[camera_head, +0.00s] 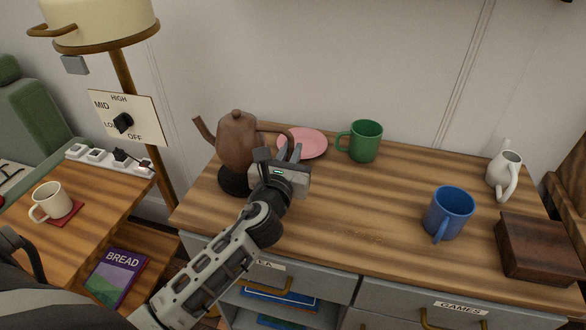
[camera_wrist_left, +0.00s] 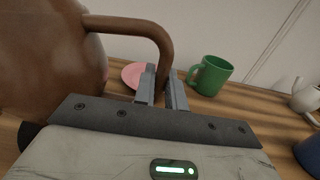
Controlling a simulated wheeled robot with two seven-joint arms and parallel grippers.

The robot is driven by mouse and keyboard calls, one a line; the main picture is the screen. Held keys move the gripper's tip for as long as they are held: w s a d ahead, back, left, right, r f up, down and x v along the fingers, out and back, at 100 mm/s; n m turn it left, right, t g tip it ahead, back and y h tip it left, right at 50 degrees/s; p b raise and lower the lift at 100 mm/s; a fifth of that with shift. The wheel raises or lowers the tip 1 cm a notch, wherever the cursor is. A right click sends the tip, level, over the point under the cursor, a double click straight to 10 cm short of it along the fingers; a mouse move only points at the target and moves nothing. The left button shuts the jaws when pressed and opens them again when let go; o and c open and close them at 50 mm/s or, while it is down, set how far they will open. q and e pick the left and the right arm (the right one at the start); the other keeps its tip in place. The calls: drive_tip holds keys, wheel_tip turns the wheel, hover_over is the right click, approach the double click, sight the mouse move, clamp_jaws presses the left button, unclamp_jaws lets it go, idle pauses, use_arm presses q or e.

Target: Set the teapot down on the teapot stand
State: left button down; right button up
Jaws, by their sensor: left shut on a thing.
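The brown teapot (camera_head: 237,140) is upright at the left end of the wooden cabinet top, its spout to the left. The round black teapot stand (camera_head: 233,182) shows directly under it, partly covered; I cannot tell whether the base touches it. My left gripper (camera_head: 291,156) is to the right of the teapot, shut on its looped handle. In the left wrist view the fingers (camera_wrist_left: 160,90) close around the lower end of the handle (camera_wrist_left: 140,28), the teapot body (camera_wrist_left: 50,60) fills the left side, and a dark bit of the stand (camera_wrist_left: 28,133) shows below. My right gripper is not in view.
A pink plate (camera_head: 303,143) lies just behind the gripper, with a green mug (camera_head: 364,141) to its right. A blue mug (camera_head: 447,214), white jug (camera_head: 504,175) and dark wooden box (camera_head: 540,248) stand farther right. A lamp post (camera_head: 140,100) rises left of the cabinet. The middle top is clear.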

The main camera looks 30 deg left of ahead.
use_arm(q)
drive_tip(key=shift+w+f, duration=0.25)
drive_tip(key=shift+w, duration=0.05)
wheel_tip(320, 180, down, 2)
drive_tip(key=shift+w+d+f+b, duration=0.1)
drive_tip(key=shift+f+b, duration=0.15)
drive_tip(key=shift+b, duration=0.65)
drive_tip(key=shift+f, duration=0.3)
drive_tip(key=shift+r, duration=0.1)
drive_tip(key=c, duration=1.5)
unclamp_jaws()
drive_tip(key=shift+f, duration=0.3)
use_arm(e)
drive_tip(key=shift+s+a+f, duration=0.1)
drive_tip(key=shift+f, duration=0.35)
use_arm(q)
drive_tip(key=shift+o, duration=0.2)
